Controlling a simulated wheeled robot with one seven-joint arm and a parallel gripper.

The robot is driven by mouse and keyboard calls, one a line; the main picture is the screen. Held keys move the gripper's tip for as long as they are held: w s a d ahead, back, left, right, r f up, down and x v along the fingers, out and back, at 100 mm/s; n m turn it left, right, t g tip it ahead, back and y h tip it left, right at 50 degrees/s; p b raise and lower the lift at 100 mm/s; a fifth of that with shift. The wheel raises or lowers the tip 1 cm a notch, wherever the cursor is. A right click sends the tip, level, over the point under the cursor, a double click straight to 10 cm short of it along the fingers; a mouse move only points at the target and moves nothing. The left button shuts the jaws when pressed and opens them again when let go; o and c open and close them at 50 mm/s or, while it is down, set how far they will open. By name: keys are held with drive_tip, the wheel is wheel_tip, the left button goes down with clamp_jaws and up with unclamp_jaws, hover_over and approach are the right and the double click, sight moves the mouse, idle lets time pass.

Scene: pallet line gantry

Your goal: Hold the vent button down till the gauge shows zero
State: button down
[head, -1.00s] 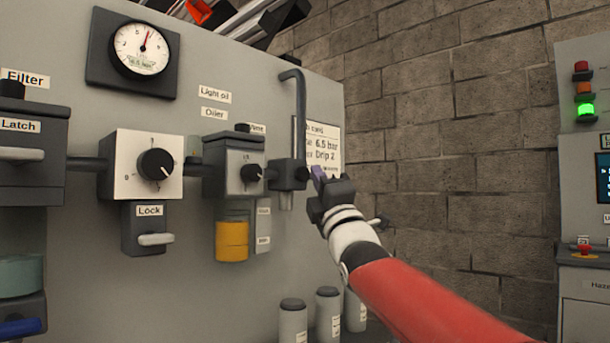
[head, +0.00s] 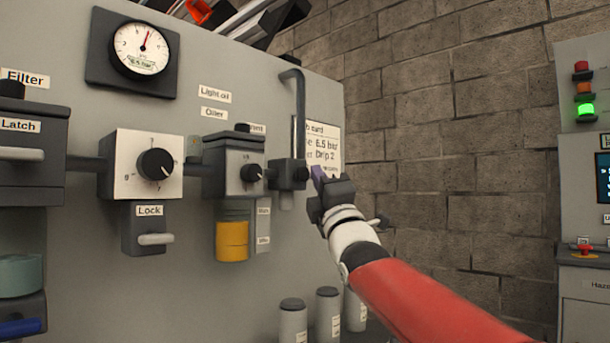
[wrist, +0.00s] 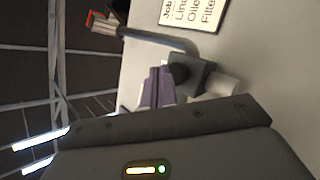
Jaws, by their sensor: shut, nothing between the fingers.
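The pressure gauge (head: 141,48) is a white dial at the upper left of the grey panel. Its needle points up and slightly right, well off its lower left end; the small readout looks like 6.5 bar. The vent button seems to be the dark round knob (head: 301,174) on the block at the end of the pipe line; it also shows in the wrist view (wrist: 180,73). My gripper (head: 318,174) is shut and empty, with its purple fingertips (wrist: 156,86) right beside the button. I cannot tell whether they touch it.
A regulator knob (head: 155,164), a lock (head: 144,229) and an oiler with a yellow bowl (head: 232,241) stick out left of the button. A bent pipe (head: 300,110) rises above it. Several grey canisters (head: 293,320) stand below. Open room lies right, before the brick wall.

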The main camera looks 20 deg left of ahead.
drive_tip(key=shift+a, duration=0.1)
idle(0.3)
drive_tip(key=shift+w+a, duration=0.15)
drive_tip(key=shift+a, duration=0.15)
drive_tip(key=shift+w+a, duration=0.25)
drive_tip(key=shift+a, duration=0.35)
idle(2.2)
drive_tip(key=shift+d, duration=0.15)
idle(2.3)
drive_tip(key=shift+s+d+b, duration=0.4)
drive_tip(key=shift+d+b, duration=0.4)
drive_tip(key=shift+s+d+b, duration=0.3)
drive_tip(key=shift+d+b, duration=0.2)
drive_tip(key=shift+d, duration=0.3)
drive_tip(key=shift+s+d+b, duration=0.35)
drive_tip(key=shift+d+b, duration=0.1)
drive_tip(key=shift+d, duration=0.3)
drive_tip(key=shift+s+d+b, duration=0.3)
drive_tip(key=shift+d+b, duration=0.2)
drive_tip(key=shift+d, duration=0.3)
